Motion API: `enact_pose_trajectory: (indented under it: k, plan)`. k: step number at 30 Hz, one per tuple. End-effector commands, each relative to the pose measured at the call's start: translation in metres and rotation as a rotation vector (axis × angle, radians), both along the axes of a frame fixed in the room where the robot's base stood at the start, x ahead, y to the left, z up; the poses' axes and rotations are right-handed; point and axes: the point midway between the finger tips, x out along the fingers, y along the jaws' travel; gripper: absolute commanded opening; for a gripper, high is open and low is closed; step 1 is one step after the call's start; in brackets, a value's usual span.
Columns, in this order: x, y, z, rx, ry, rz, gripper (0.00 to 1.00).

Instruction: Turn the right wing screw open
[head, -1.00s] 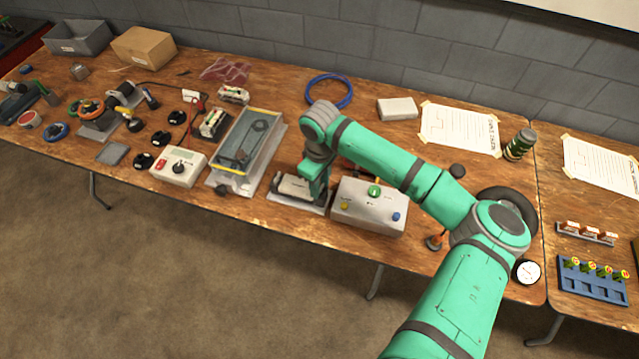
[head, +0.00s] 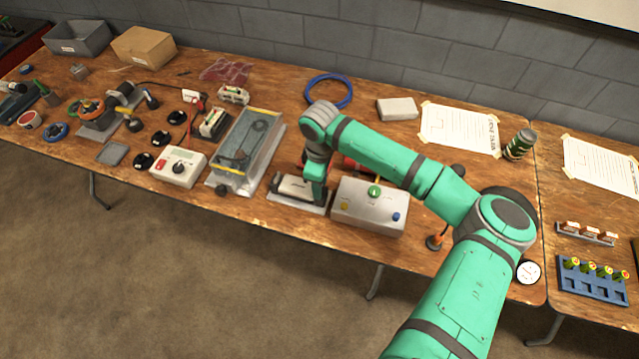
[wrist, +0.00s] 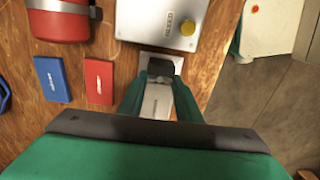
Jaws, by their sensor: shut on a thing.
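A grey unit (head: 294,187) with a light block on a flat base plate lies near the front edge of the table, left of the control box. It also shows in the wrist view (wrist: 157,103). My gripper (wrist: 160,72) points down at the right end of this unit. Its fingers are shut on a small dark piece (wrist: 160,66), which looks like the right wing screw. The fingers cover its sides, so its wing shape and turn angle cannot be told. In the head view my own wrist hides the screw.
A grey control box (head: 369,206) with green, yellow and blue buttons stands close on the right. A clear-topped tray (head: 226,182) is on the left. In the wrist view, a red container (wrist: 58,20), a blue box (wrist: 53,79) and a red box (wrist: 99,81) lie beside the unit.

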Motion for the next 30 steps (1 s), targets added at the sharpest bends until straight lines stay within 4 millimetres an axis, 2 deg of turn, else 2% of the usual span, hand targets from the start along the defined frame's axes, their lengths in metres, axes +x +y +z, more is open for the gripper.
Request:
enact_pose_trajectory:
  k: [2, 3, 5, 6, 17, 20, 30]
  plan:
    - [0.002, 0.000, 0.002, 0.002, -0.007, 0.000, 0.09]
    - [0.002, 0.000, 0.002, 0.002, -0.007, 0.000, 0.34]
    - [0.002, 0.000, 0.002, 0.001, -0.007, 0.000, 0.48]
    - [0.002, 0.000, 0.002, 0.001, -0.006, 0.000, 0.50]
    - [0.001, 0.000, 0.006, 0.000, -0.003, 0.000, 0.50]
    - [0.001, 0.000, 0.017, -0.001, -0.005, 0.001, 0.50]
    - [0.002, 0.000, 0.079, -0.001, -0.006, 0.000, 0.50]
